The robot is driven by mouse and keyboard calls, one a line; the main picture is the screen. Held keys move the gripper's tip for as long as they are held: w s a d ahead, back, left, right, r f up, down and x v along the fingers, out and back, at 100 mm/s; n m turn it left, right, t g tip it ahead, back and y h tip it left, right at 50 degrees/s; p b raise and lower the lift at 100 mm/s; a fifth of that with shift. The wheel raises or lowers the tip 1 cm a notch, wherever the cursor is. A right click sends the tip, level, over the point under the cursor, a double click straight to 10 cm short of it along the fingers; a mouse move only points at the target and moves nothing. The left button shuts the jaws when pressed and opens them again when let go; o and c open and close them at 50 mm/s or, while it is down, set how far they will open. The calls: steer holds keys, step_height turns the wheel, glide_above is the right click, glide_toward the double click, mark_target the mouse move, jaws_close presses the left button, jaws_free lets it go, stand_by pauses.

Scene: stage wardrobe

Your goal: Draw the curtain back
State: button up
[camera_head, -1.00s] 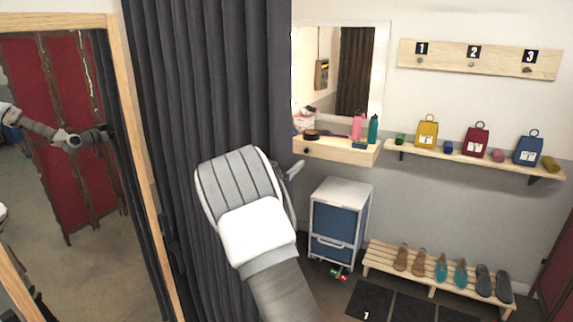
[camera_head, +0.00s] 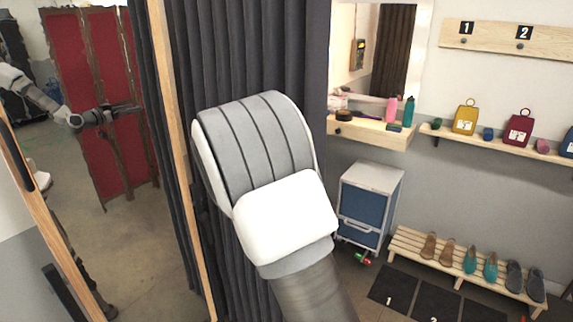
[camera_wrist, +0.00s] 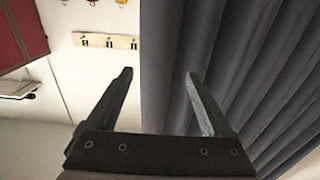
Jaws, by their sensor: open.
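The dark grey pleated curtain (camera_head: 285,50) hangs in the middle of the head view, between the wood-framed mirror and the wall with the vanity. In the wrist view the curtain (camera_wrist: 235,60) fills the right half, its straight edge running down between my fingers. My gripper (camera_wrist: 160,75) is open and empty, with one finger over the white wall side and the other over the curtain. I cannot tell whether that finger touches the cloth. In the head view my arm hides part of the curtain, and the gripper itself is hidden behind it.
A wood-framed mirror (camera_head: 163,60) stands left, reflecting a red folding screen. Right are a vanity shelf (camera_head: 372,131) with bottles, a blue-fronted drawer cabinet (camera_head: 368,205), a shoe bench (camera_head: 460,268), a bag shelf (camera_head: 490,146) and a numbered hook board (camera_head: 500,38).

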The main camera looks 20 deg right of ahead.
steer(key=shift+v, duration=1.7)
